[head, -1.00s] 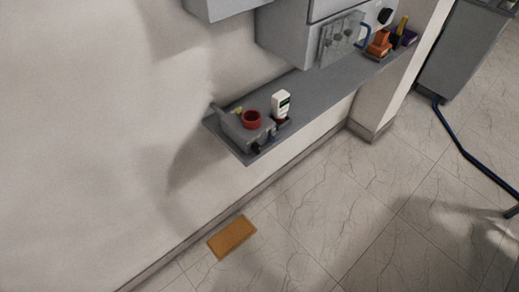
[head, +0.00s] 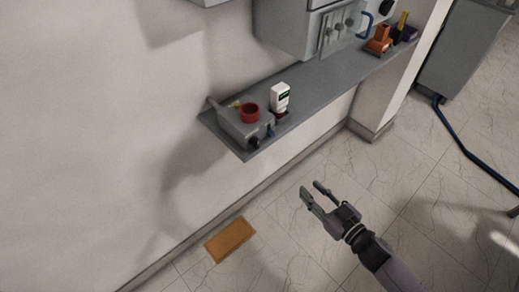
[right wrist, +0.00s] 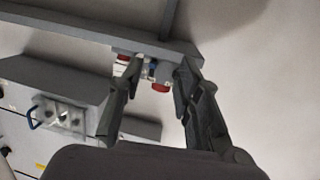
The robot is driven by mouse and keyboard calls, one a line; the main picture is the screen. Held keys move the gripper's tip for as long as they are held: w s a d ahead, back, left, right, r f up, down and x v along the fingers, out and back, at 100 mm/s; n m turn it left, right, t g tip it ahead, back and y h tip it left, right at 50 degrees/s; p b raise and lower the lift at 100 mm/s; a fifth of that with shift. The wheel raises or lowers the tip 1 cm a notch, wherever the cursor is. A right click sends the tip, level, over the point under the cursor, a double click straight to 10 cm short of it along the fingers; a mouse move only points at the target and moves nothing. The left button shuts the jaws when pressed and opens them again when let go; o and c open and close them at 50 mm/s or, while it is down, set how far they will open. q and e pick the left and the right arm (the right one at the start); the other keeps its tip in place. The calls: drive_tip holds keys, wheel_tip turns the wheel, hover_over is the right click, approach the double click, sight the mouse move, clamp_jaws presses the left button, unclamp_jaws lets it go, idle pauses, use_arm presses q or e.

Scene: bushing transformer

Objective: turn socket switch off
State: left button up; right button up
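I cannot make out a clearly recognisable socket switch. A grey metal cabinet (head: 285,38) hangs on the wall, with a panel of small levers or knobs (head: 337,32) and a blue handle (head: 364,25). These also show at the left of the right wrist view, the panel (right wrist: 62,115) tilted there. My right gripper (head: 311,191) is open and empty above the floor, in front of the shelf. In the right wrist view its two fingers (right wrist: 160,68) stand apart, with small red, white and blue things seen beyond them. My left gripper is not in view.
A grey shelf (head: 315,88) runs along the wall. It carries a grey box (head: 241,127) with a red ring (head: 250,112), a white meter (head: 280,97) and an orange device (head: 379,42). A brown slab (head: 230,240) lies on the floor. Tiled floor around my right gripper is clear.

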drive_tip(key=s+a+r+n+y, duration=0.1)
drive_tip(key=a+r+n+y, duration=0.2)
drive_tip(key=r, duration=0.4)
drive_tip(key=m+p, duration=0.1)
drive_tip(key=p, duration=0.1)
approach(258, 144)
drive_tip(key=x, duration=0.9)
drive_tip(key=shift+w+a+f, duration=0.1)
drive_tip(key=shift+w+a, duration=0.05)
drive_tip(key=shift+w, duration=0.05)
drive_tip(key=shift+c, duration=0.6)
clamp_jaws()
